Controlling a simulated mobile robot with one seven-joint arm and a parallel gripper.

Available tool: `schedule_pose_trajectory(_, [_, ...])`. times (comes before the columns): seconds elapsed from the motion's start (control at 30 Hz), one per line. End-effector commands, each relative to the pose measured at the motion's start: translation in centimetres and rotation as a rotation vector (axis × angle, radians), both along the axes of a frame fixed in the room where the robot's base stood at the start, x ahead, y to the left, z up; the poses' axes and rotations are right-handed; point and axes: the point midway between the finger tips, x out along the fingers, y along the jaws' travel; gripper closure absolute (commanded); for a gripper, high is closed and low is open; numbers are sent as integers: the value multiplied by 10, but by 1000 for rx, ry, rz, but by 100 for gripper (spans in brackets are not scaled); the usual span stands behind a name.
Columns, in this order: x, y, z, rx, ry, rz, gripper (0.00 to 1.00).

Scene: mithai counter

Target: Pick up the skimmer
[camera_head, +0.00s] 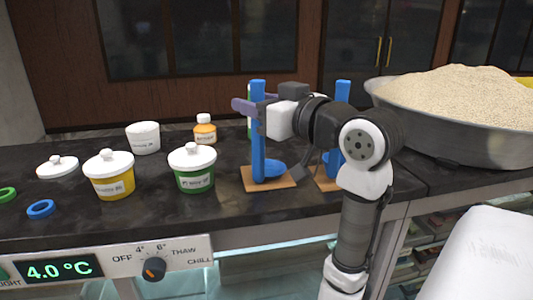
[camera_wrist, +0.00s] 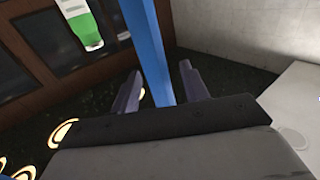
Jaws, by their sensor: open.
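A blue upright tool (camera_head: 258,140) with a long flat handle and a rounded lower part stands on a wooden base on the dark counter; I take it for the skimmer. A similar blue tool (camera_head: 342,92) stands to its right, partly hidden by my arm, so I cannot tell their types apart for certain. My gripper (camera_head: 246,105) is at the upper handle of the left tool, its purple fingers apart. In the wrist view the blue handle (camera_wrist: 147,40) passes between the open fingers (camera_wrist: 161,68), with a visible gap to each.
Left of the tool stand a green tub (camera_head: 194,178), a yellow tub (camera_head: 112,187), a white tub (camera_head: 144,138) and an orange bottle (camera_head: 205,132). A green-and-white item (camera_wrist: 84,28) is behind the handle. A large metal bowl of grain (camera_head: 455,140) stands at right.

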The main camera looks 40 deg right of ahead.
Motion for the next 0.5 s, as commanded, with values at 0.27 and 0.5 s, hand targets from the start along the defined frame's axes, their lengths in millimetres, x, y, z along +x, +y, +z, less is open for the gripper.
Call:
schedule_pose_trajectory(0.27, [23, 0, 0, 1, 0, -1, 55])
schedule_pose_trajectory(0.5, [23, 0, 0, 1, 0, -1, 65])
